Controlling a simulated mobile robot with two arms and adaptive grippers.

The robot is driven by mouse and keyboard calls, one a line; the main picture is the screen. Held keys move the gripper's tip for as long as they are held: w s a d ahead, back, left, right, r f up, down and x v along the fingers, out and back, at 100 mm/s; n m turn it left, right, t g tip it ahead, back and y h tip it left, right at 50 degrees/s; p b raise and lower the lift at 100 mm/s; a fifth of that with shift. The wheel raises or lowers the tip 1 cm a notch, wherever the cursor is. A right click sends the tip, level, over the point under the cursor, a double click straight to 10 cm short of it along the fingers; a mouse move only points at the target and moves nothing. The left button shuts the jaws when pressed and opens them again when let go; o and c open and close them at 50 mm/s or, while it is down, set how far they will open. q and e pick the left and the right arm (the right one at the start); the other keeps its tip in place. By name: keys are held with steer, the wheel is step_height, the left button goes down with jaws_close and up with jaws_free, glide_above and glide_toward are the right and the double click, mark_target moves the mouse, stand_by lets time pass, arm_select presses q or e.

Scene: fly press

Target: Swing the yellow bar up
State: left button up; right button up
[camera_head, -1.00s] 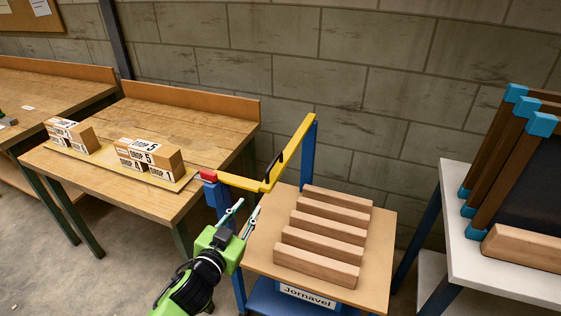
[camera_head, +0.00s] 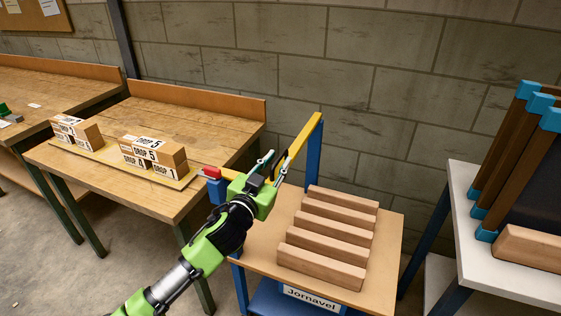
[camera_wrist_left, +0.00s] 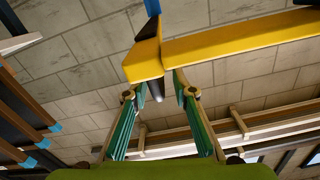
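The yellow bar (camera_head: 303,136) is an angled bar running from a blue post at the back of the cart to a red end piece (camera_head: 212,172) at the left. It lies low, about level. My left gripper (camera_head: 276,163) is at the bar's bend, hiding part of it. In the left wrist view the yellow bar (camera_wrist_left: 240,42) crosses just beyond the open fingers. A dark handle (camera_wrist_left: 156,90) on it shows between the fingertips. I cannot tell whether they touch it. My right gripper is not in view.
The cart top (camera_head: 255,250) below holds several wooden blocks (camera_head: 325,245). A workbench with labelled boxes (camera_head: 152,152) stands at the left. A white table (camera_head: 520,280) with framed boards stands at the right. A block wall closes the back.

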arm_select(q)
steer(key=shift+b+x, duration=0.35)
steer(key=shift+x, duration=1.05)
jaws_close()
steer(key=w+d+r+g+y+p, duration=0.1)
steer(key=w+r+g+p, duration=0.2)
steer(key=r+p, duration=0.7)
steer(key=w+d+r+g+y+p, duration=0.1)
steer(key=w+r+p, duration=0.4)
steer(key=r+p, duration=0.5)
steer(key=shift+w+d+g+p, duration=0.4)
steer(key=shift+g+p, duration=1)
steer(key=shift+p, duration=1.9)
